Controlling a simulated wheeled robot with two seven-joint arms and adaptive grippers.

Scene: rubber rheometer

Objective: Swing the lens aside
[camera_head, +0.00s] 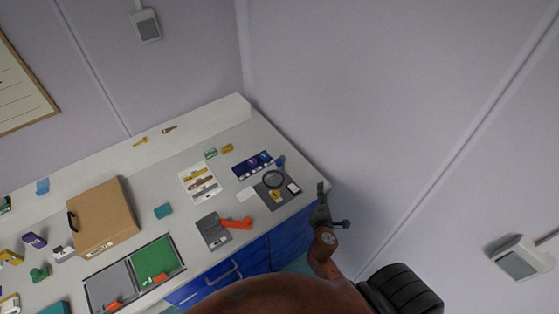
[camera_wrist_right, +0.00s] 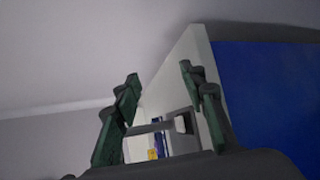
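The lens (camera_head: 274,179) is a round, dark-rimmed magnifier over a dark grey mat (camera_head: 264,194) near the right end of the counter. A small yellow item (camera_head: 276,196) and a dark item with a white face (camera_head: 293,188) lie by it. My right gripper (camera_head: 333,207) is just off the counter's right end, to the right of the lens and apart from it. In the right wrist view its green fingers (camera_wrist_right: 160,76) are spread with nothing held between them. The lens cannot be made out in that view. My left gripper is not in view.
The counter (camera_head: 232,113) holds a cardboard box (camera_head: 103,216), an orange-handled tool (camera_head: 237,223), a green tray (camera_head: 157,258) and a blue patterned card (camera_head: 252,164). Its white end edge and blue cabinet side (camera_wrist_right: 270,95) are close in the wrist view.

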